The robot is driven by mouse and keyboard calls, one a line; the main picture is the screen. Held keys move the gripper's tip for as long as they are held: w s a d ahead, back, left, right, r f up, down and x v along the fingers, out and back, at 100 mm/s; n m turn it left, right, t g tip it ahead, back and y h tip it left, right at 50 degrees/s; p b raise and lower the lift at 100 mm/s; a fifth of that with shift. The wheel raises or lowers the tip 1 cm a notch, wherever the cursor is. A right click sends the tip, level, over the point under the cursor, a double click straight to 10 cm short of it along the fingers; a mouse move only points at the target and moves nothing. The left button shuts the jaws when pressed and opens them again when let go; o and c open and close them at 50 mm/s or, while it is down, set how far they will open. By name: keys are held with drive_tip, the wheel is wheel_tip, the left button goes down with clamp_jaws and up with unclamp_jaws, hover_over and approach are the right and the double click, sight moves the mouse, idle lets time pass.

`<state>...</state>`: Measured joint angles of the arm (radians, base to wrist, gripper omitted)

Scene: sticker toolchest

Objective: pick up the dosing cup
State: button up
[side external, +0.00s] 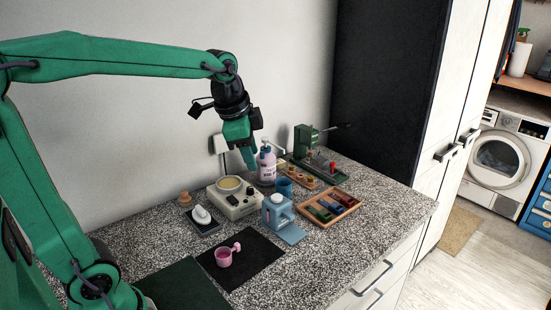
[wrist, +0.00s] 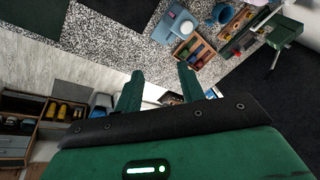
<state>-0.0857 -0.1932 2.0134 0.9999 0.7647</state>
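The dosing cup (side external: 223,258), a small pink cup with a handle, stands on a black mat (side external: 250,277) near the front of the speckled counter in the side view. I do not see the cup in the wrist view. My gripper (side external: 249,160) is high above the back of the counter, up and to the right of the cup and well apart from it. In the wrist view my gripper (wrist: 160,72) shows two green fingers spread apart with nothing between them.
A light blue device (side external: 277,212), a beige appliance (side external: 250,206) and a white object on a dark pad (side external: 202,216) stand behind the cup. A wooden tray (side external: 348,208), a pump bottle (side external: 267,166) and a green press (side external: 303,140) are farther right.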

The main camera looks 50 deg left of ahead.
drive_tip(key=w+a+f+m, duration=0.2)
drive_tip(key=w+m, duration=0.2)
drive_tip(key=w, duration=0.3)
drive_tip(key=m+g, duration=0.3)
drive_tip(key=m, duration=0.7)
hover_over(289, 190)
drive_tip(key=f, duration=1.6)
drive_tip(key=shift+s+d+f, duration=0.2)
drive_tip(key=shift+d, duration=0.05)
drive_tip(key=shift+w+a+f+m+g, duration=0.2)
drive_tip(key=shift+f+m+g, duration=0.1)
drive_tip(key=shift+f+m, duration=0.15)
drive_tip(key=shift+f, duration=1.3)
drive_tip(key=shift+a+f, duration=0.1)
drive_tip(key=shift+f, duration=2.5)
